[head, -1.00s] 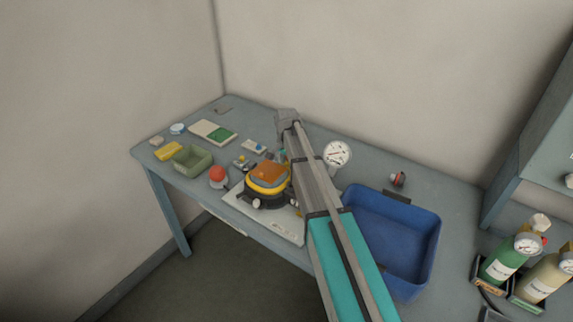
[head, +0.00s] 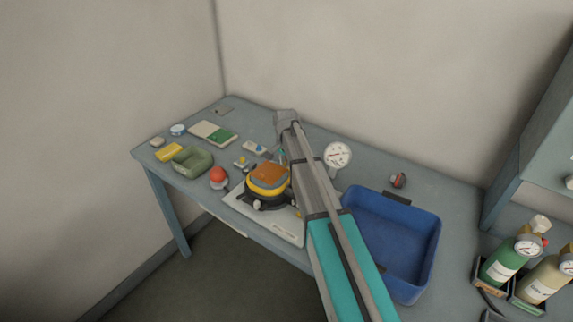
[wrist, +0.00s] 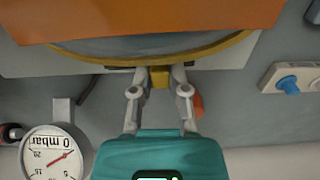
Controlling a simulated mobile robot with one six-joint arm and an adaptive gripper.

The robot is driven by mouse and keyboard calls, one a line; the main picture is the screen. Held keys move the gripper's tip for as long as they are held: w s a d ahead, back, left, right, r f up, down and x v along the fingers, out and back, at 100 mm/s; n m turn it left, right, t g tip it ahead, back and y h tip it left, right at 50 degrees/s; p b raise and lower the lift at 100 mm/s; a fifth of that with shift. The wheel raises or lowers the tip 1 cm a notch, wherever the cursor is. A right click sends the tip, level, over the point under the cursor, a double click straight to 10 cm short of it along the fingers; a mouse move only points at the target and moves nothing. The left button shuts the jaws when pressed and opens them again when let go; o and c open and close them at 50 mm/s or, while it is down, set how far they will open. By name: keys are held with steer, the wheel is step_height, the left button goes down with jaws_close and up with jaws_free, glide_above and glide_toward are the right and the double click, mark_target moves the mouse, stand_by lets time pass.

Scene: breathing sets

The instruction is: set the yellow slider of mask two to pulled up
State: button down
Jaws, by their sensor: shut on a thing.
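The mask (head: 268,178), with an orange top over a yellow rim and black base, sits on a white board (head: 289,229) on the bench. In the wrist view its orange top (wrist: 150,15) and yellow rim (wrist: 225,48) fill the upper part. My gripper (wrist: 160,72) is shut on the small yellow slider (wrist: 159,78) at the mask's edge, one finger on each side. In the head view my arm hides the gripper and the slider. Whether the slider is up or down I cannot tell.
A round gauge (head: 338,155) stands right of my arm, also in the wrist view (wrist: 54,155). A blue tray (head: 428,235) lies to the right. A green bin (head: 193,160) and a red ball-like knob (head: 217,174) stand left. A small panel with a blue knob (wrist: 287,85) lies near my gripper.

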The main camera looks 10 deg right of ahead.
steer(key=c, duration=0.6)
jaws_free()
steer(key=shift+w+a, duration=0.1)
steer(key=shift+s+d, duration=0.25)
steer(key=shift+s, duration=0.05)
step_height(320, 180, up, 14)
steer(key=p, duration=1.3)
steer(key=shift+p, duration=0.4)
steer(key=shift+f, duration=0.1)
steer(key=s+d+f+n+b, duration=0.1)
steer(key=s+n, duration=0.7)
steer(key=s, duration=1.9)
steer(key=shift+s+d+f+n, duration=0.15)
steer(key=shift+s+d+n, duration=0.2)
steer(key=shift+d, duration=0.3)
